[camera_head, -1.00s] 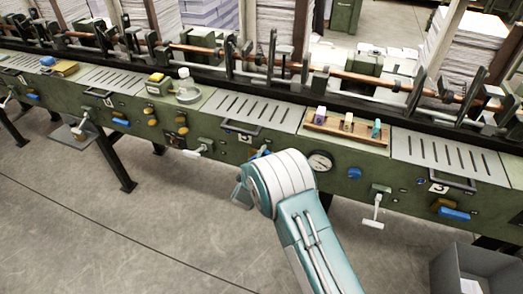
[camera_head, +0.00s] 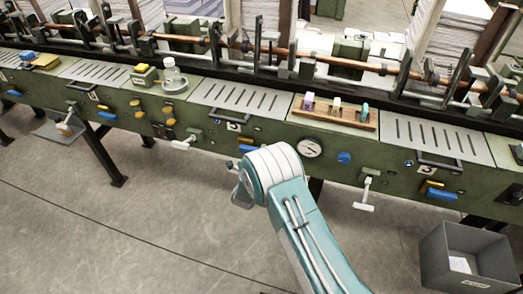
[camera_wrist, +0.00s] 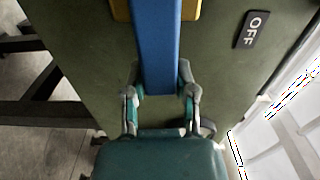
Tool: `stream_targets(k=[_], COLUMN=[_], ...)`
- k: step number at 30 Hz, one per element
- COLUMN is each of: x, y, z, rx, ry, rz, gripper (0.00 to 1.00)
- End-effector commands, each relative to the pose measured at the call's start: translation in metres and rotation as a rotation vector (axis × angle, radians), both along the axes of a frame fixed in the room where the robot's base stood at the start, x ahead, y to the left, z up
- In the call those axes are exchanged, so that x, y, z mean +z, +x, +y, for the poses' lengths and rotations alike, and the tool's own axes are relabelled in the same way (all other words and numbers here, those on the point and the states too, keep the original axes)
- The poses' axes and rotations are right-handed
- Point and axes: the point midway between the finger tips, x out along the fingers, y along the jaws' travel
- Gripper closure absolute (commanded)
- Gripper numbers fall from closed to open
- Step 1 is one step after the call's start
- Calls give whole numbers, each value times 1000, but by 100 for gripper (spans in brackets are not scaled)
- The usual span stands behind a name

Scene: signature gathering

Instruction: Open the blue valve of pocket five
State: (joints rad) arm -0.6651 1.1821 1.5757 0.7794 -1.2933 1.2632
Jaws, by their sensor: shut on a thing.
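A long blue valve handle (camera_wrist: 155,45) runs down the middle of the wrist view, with yellow parts behind it. My gripper (camera_wrist: 160,90) is shut on its lower part, one finger on each side. An OFF label (camera_wrist: 251,29) is on the green panel to its right. In the head view, my gripper (camera_head: 240,192) is at the machine's front, partly hidden by my arm. A bit of blue handle (camera_head: 246,148) shows just above my arm, below a small number plate (camera_head: 232,127) that I cannot read surely.
A gauge (camera_head: 308,147) and a round blue knob (camera_head: 344,158) are right of my arm. A white-handled lever (camera_head: 365,195) sticks out further right. A grey bin (camera_head: 430,250) stands on the floor. The floor (camera_head: 110,230) at left is open.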

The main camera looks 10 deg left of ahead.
Motion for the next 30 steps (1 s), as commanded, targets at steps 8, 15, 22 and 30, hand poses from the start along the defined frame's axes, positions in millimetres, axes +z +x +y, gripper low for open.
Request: stream_targets(k=[8, 15, 22, 30], x=[-8, -10, -10, -7], y=[-1, -1, -1, -1], z=[-3, -4, -4, -2], rx=[-4, -5, -6, -3], ry=[52, 57, 56, 56], rz=[5, 6, 8, 2], gripper=[100, 100, 37, 29])
